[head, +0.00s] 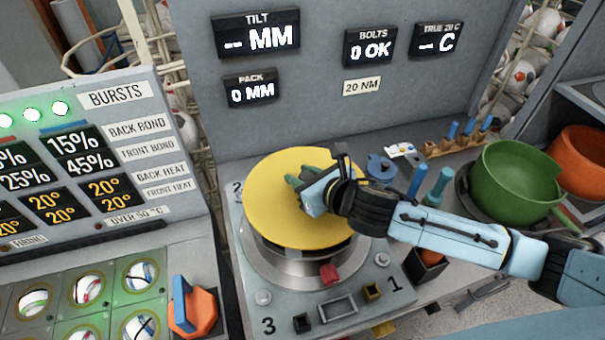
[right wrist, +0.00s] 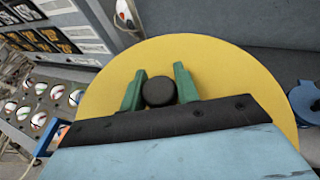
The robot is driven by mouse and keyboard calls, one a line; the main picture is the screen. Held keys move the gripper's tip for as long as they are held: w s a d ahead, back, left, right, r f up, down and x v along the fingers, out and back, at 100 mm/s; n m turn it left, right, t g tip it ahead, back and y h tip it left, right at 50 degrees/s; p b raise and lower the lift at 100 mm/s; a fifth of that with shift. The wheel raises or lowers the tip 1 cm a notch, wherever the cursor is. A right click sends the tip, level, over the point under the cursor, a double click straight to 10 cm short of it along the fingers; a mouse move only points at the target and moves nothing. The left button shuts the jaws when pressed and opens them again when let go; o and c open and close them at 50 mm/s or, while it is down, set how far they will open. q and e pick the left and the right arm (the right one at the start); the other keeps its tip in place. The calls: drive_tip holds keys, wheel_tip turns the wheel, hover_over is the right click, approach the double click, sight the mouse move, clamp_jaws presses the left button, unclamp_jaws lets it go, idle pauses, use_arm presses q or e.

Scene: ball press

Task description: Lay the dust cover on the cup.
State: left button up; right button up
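The dust cover is a flat yellow disc (head: 275,220) with a black knob. It lies level over the round steel cup (head: 290,266) on the grey plate, with a dark band showing between disc and cup; I cannot tell whether they touch. In the right wrist view the disc (right wrist: 225,65) fills the middle. My right gripper (head: 300,183) is above the disc, its green fingers on either side of the black knob (right wrist: 158,92). The knob fills the gap between them. The cup's inside is hidden. My left gripper is out of view.
An orange knob (head: 193,309) stands left of the plate (head: 248,297). A green pot (head: 513,182) and an orange pot (head: 585,165) stand at the right. Blue tools and a wooden rack (head: 462,140) are behind my right arm. A display wall closes the back.

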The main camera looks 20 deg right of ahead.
drive_tip(key=o, duration=0.5)
drive_tip(key=shift+c, duration=0.2)
drive_tip(key=shift+s+d, duration=0.1)
drive_tip(key=shift+s, duration=0.05)
drive_tip(key=b+v, duration=0.1)
drive_tip(key=v, duration=1.2)
drive_tip(key=shift+s, duration=0.1)
